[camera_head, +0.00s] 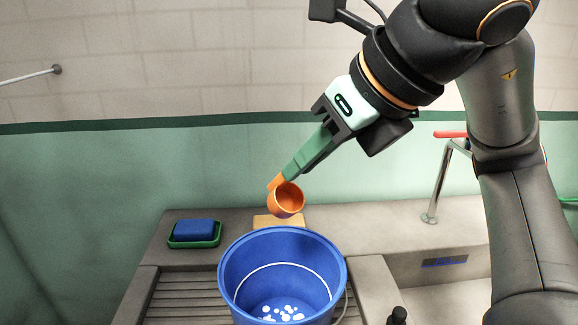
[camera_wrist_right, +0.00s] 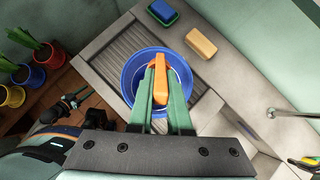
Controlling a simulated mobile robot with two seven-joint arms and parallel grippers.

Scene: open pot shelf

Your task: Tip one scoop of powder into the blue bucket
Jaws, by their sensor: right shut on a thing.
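My right gripper (camera_head: 300,168) is shut on the handle of an orange scoop (camera_head: 287,201) and holds it in the air above the back rim of the blue bucket (camera_head: 237,275). The scoop is tilted, and its open mouth faces the head camera; I see no powder in its cup. White bits (camera_head: 283,313) lie at the bottom of the bucket, which stands upright. In the right wrist view the scoop (camera_wrist_right: 160,78) shows between the green fingers, over the bucket (camera_wrist_right: 129,84).
A blue sponge (camera_head: 194,229) in a green dish (camera_head: 207,243) and a tan block (camera_head: 268,221) are on the grey counter behind the bucket. A tap (camera_head: 438,185) and basin are at the right. Potted plants (camera_wrist_right: 45,53) stand at the left of the wrist view.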

